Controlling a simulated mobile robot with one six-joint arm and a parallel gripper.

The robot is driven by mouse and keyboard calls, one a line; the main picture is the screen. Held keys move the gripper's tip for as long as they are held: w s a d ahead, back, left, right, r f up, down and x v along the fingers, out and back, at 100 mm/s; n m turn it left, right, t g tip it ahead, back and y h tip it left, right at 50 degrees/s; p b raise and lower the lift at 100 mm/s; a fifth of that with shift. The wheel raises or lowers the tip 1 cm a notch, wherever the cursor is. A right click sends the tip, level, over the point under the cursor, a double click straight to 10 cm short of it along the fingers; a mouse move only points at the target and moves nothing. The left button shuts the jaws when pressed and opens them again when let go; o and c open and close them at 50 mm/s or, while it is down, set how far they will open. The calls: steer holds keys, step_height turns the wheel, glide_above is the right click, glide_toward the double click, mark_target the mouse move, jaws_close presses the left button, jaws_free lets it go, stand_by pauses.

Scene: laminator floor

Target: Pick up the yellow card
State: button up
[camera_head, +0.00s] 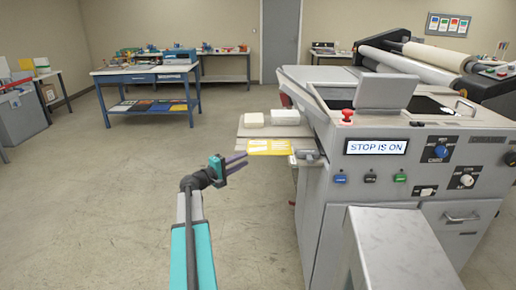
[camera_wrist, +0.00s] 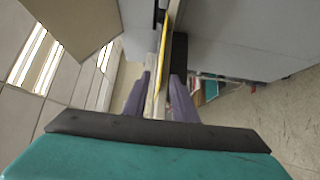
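The yellow card (camera_head: 268,147), with white markings, lies flat at the near edge of the grey side tray (camera_head: 246,132) on the laminator's left side. My gripper (camera_head: 246,158) is just left of the card at about its height, its purple fingers pointing towards it. In the wrist view the card (camera_wrist: 168,45) shows edge-on as a thin yellow strip, lined up with the gap between my fingertips (camera_wrist: 159,80). The fingers are apart and not closed on it. I cannot tell whether the card's edge reaches between the tips.
Two white stacks (camera_head: 254,119) (camera_head: 285,116) stand on the tray behind the card. The laminator (camera_head: 330,200) rises close on the right, its display (camera_head: 376,147) reading "STOP IS ON", with a red button (camera_head: 347,115). A blue table (camera_head: 145,76) stands far back.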

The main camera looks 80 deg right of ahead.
steer(key=shift+s+d, duration=0.1)
steer(key=shift+d, duration=0.05)
steer(key=p+x, duration=0.2)
steer(key=x, duration=0.3)
steer(key=shift+f, duration=0.1)
stand_by(0.4)
steer(key=shift+c, duration=0.4)
jaws_close()
